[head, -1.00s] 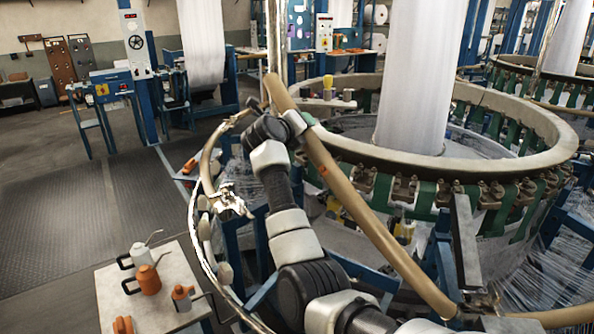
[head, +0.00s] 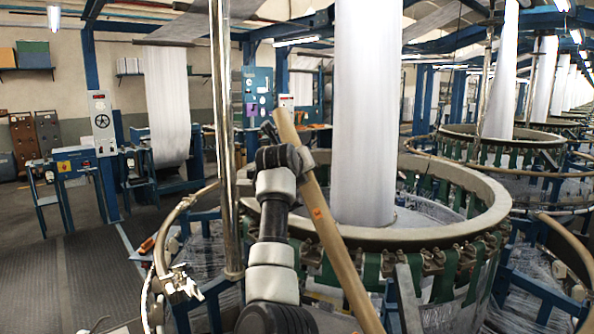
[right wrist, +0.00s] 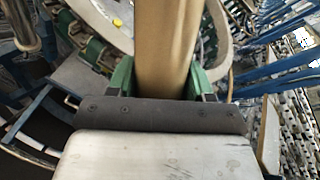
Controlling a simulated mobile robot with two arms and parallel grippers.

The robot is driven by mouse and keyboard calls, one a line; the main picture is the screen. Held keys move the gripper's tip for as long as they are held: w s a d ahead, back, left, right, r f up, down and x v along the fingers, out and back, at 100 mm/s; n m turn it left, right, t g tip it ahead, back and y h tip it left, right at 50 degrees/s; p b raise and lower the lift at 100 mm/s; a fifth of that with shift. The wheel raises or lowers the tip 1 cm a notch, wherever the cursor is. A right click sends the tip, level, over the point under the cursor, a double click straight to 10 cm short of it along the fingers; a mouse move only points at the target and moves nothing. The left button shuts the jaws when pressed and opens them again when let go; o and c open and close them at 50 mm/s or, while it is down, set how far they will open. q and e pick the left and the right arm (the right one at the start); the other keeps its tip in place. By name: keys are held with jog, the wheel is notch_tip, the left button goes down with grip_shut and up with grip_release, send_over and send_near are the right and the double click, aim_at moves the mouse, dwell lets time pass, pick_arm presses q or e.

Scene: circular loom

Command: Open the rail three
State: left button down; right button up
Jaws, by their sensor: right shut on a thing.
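A tan tubular rail (head: 330,230) rises steeply across the front of the loom ring, with a small orange mark on it. Its upper end is free in the picture and its lower end runs out of the bottom edge. My right gripper (head: 305,158) reaches it near the upper end, with the fingers partly hidden by the wrist. In the right wrist view the green fingers (right wrist: 162,82) are shut around the rail (right wrist: 168,45). The number of the rail cannot be read. My left gripper is not in view.
The round loom ring (head: 480,215) with green straps surrounds a white fabric column (head: 364,110). A shiny vertical pole (head: 222,130) stands left of my arm. A curved rail with a metal clamp (head: 180,285) is at lower left. Dark floor at left is open.

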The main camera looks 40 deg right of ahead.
jog(key=shift+f, duration=0.2)
jog(key=o, duration=1.3)
jog(key=shift+r, duration=0.1)
jog(key=shift+c, duration=0.2)
jog(key=shift+s+a, duration=0.1)
jog(key=shift+a, duration=0.1)
jog(key=b+v, duration=0.5)
jog(key=v, duration=0.5)
jog(key=shift+r, duration=0.2)
jog(key=shift+s, duration=0.15)
jog(key=shift+f, duration=0.1)
